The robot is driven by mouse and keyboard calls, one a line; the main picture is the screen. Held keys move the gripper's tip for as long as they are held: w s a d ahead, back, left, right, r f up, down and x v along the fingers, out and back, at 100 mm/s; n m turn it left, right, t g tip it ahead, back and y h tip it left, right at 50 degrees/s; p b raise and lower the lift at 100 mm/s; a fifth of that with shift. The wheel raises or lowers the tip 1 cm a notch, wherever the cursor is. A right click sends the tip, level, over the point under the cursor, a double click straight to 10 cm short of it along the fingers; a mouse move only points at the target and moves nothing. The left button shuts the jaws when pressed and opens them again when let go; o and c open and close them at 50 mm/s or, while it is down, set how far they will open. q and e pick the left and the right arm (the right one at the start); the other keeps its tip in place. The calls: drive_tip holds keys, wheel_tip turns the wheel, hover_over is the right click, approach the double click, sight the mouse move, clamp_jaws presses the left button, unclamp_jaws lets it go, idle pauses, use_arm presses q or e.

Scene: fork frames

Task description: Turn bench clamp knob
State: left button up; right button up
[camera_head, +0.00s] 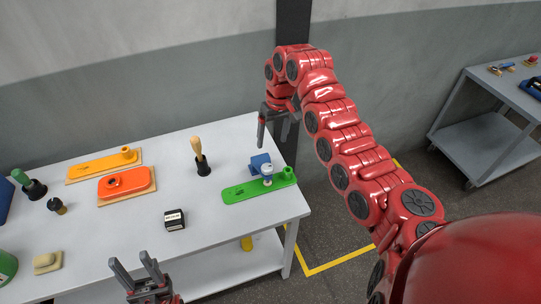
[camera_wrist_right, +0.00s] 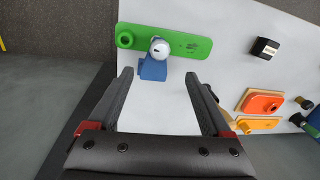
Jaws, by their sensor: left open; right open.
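The bench clamp has a blue body (camera_head: 259,161) and a round silver knob (camera_head: 267,170). It stands at the green plate (camera_head: 238,193) near the table's right end. In the right wrist view, the silver knob (camera_wrist_right: 160,48) and blue body (camera_wrist_right: 153,70) lie just beyond my fingertips, between their lines. My right gripper (camera_head: 275,130) is open and empty, above and behind the clamp in the head view; its fingers also show in the wrist view (camera_wrist_right: 158,77). My left gripper (camera_head: 138,270) is open and empty at the table's front edge, away from the clamp.
An orange plate (camera_head: 85,170), a red-orange plate (camera_head: 141,183), a wooden-handled tool (camera_head: 197,148) and a black box (camera_head: 174,219) stand on the grey table (camera_head: 218,232). A wall (camera_head: 150,100) is behind. A second table (camera_head: 500,95) stands far right.

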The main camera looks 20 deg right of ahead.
drive_tip(key=shift+d+r+b, duration=0.2)
drive_tip(key=shift+r, duration=1.1)
drive_tip(key=shift+d+r+b, duration=0.15)
drive_tip(key=shift+r, duration=1.1)
